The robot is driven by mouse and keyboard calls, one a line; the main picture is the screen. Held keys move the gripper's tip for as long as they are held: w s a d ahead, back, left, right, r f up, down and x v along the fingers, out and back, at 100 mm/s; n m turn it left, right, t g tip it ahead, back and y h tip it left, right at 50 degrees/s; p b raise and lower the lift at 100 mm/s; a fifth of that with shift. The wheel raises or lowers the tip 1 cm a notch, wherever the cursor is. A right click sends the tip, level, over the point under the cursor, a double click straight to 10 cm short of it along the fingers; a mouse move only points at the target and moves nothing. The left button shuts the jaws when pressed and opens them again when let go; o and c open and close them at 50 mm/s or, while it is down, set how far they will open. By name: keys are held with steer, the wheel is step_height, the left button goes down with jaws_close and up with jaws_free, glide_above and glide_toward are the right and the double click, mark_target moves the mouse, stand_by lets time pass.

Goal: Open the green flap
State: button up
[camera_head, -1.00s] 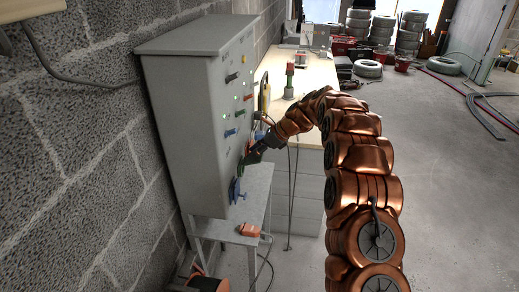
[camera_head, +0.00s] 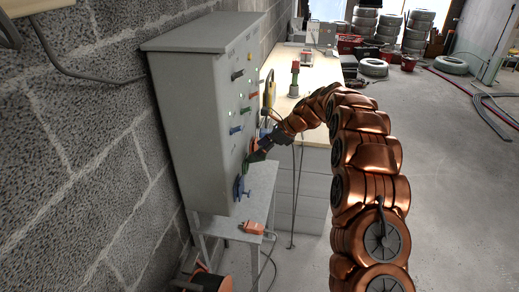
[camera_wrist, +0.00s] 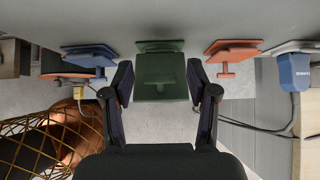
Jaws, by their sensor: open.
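The green flap (camera_wrist: 160,72) is a dark green square plate on the grey box front, in the middle of the wrist view. How far it stands open is unclear. My gripper (camera_wrist: 161,80) is open, with one black finger on each side of the green flap; contact with it cannot be made out. In the head view my gripper (camera_head: 264,147) is at the lower front of the grey box (camera_head: 188,115), where the flap is small and partly hidden.
A blue flap (camera_wrist: 90,55) and a red flap (camera_wrist: 232,49) sit either side of the green one. A blue plug (camera_wrist: 293,70) with a cable is at right. A metal stand (camera_head: 257,205) is under the box. Open floor lies right of my arm.

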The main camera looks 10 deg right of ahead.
steer(key=v, duration=1.1)
